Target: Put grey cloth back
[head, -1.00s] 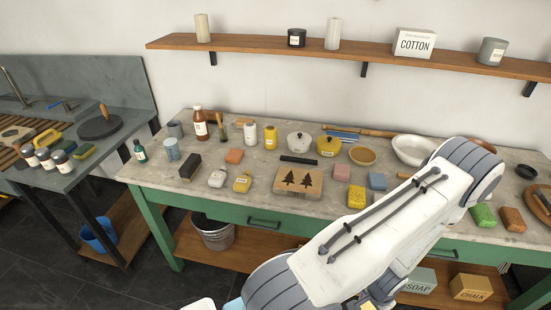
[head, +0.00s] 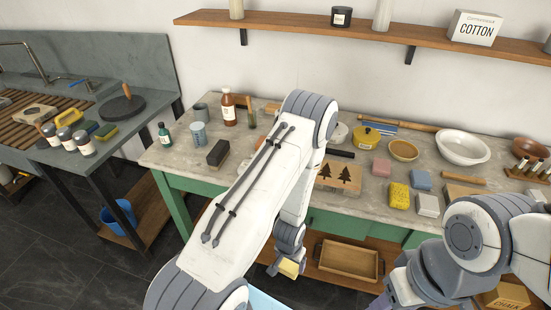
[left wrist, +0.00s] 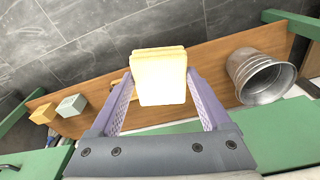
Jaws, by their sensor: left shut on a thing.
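My left gripper (head: 288,266) is in front of the bench's front edge, below the worktop. It is shut on a pale yellow, flat, layered block (left wrist: 160,78), which looks like a folded cloth or a sponge. The left wrist view shows this block between the two purple fingers (left wrist: 160,100), above the lower shelf and floor. In the head view it is a small yellow patch (head: 289,268). I cannot make out a grey cloth in either view. My right arm is at the lower right; its fingers are not clear.
The bench top (head: 185,140) is crowded with bottles, blocks and bowls (head: 463,148). A wooden tray (head: 348,262) is on the lower shelf. A metal bucket (left wrist: 262,75) and two small boxes (left wrist: 70,105) are also there. A sink counter stands left. Dark floor in front is clear.

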